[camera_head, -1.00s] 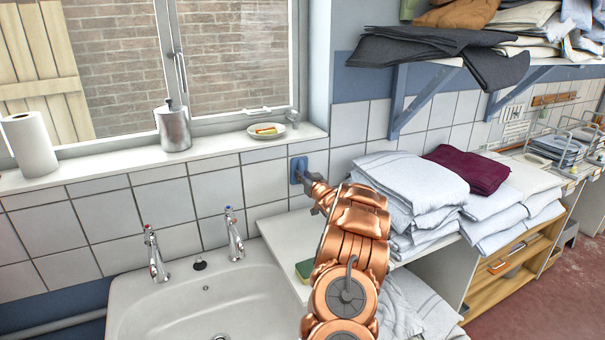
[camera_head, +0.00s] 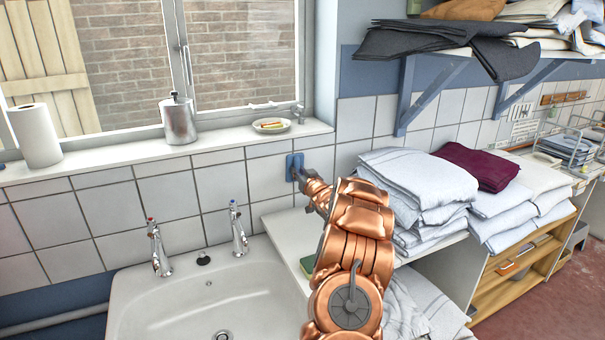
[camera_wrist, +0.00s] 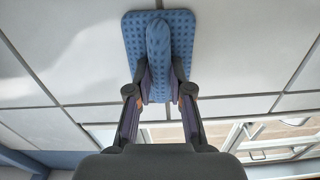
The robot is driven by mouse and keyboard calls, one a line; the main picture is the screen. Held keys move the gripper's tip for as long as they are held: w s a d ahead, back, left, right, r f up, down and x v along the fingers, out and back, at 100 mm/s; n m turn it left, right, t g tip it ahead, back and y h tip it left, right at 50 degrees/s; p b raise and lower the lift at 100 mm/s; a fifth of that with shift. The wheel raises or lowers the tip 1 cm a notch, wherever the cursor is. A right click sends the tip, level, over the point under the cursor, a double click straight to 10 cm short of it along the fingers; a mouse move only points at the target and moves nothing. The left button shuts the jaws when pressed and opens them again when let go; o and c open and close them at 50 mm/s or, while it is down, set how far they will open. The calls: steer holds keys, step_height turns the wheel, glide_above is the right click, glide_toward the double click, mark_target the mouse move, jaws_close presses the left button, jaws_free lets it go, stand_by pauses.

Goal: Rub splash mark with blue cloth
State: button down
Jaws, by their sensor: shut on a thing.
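The blue cloth (camera_head: 294,167) is a small folded pad against the white wall tiles, right of the taps and below the window sill. In the wrist view the cloth (camera_wrist: 180,30) is dotted blue, with a raised fold pinched between my fingertips. My gripper (camera_wrist: 159,85) is shut on that fold, and it also shows at the wall in the head view (camera_head: 301,176). The cloth's flat side appears to lie on the tiles. I cannot make out a splash mark; the cloth may cover it.
A sink (camera_head: 205,290) with two taps (camera_head: 238,232) is at lower left. White folded linen (camera_head: 420,185) is stacked close right of my arm. The sill (camera_head: 100,170) holds a paper roll (camera_head: 35,136), a metal dispenser (camera_head: 178,120) and a dish (camera_head: 270,125).

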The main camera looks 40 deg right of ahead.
steer(key=shift+w+a, duration=0.1)
steer(key=shift+a, duration=0.25)
steer(key=shift+d+b+v, duration=0.1)
steer(key=shift+b+v, duration=0.6)
steer(key=shift+v, duration=0.75)
steer(key=shift+d+b+v, duration=0.15)
steer(key=shift+b+v, duration=0.5)
steer(key=shift+v, duration=0.8)
steer(key=b+v, duration=0.1)
steer(key=v, duration=0.2)
steer(key=shift+w, duration=0.1)
